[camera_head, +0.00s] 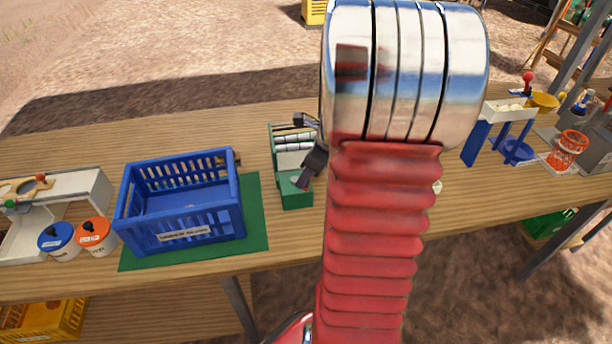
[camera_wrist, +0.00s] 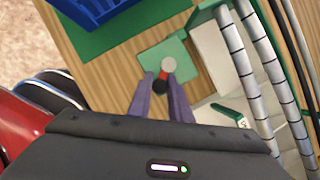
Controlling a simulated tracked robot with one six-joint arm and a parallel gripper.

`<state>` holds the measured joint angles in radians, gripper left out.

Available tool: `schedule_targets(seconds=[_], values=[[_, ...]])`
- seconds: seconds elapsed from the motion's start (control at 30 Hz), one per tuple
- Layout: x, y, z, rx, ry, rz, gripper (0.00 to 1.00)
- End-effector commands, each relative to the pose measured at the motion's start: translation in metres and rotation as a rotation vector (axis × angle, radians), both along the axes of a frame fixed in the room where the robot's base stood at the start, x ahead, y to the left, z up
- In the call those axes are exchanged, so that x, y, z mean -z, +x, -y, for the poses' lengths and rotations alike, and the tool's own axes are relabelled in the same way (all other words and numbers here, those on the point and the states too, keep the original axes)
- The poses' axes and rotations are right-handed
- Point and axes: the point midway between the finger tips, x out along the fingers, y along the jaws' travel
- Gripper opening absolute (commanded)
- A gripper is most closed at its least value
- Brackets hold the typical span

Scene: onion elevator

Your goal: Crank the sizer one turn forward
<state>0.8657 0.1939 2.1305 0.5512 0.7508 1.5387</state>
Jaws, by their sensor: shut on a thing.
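The sizer (camera_head: 292,155) is a small green and white machine with pale rollers, standing on the wooden table in the middle of the head view. In the wrist view its long grey rollers (camera_wrist: 243,70) run down the right side. My gripper (camera_head: 301,181) is at its front right in the head view. In the wrist view my gripper (camera_wrist: 160,84) is shut on the crank handle (camera_wrist: 168,65), which shows a grey round end, a red band and a dark part between the fingertips. A green block (camera_wrist: 190,55) of the sizer lies beyond it. The crank's arm is mostly hidden.
A blue crate (camera_head: 192,237) stands on a green mat (camera_head: 256,222) just left of the sizer. Two lidded tubs (camera_head: 95,236) stand farther left. A white and blue stand (camera_head: 475,147) and an orange basket (camera_head: 568,150) are at the right. My arm blocks the table's middle.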

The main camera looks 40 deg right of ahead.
Motion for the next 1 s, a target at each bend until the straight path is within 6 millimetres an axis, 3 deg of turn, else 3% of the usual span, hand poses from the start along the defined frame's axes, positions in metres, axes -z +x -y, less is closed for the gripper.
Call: schedule_targets(seconds=[1.0], values=[[-0.004, 0.009, -0.018, 0.002, -0.007, 0.009, 0.00]])
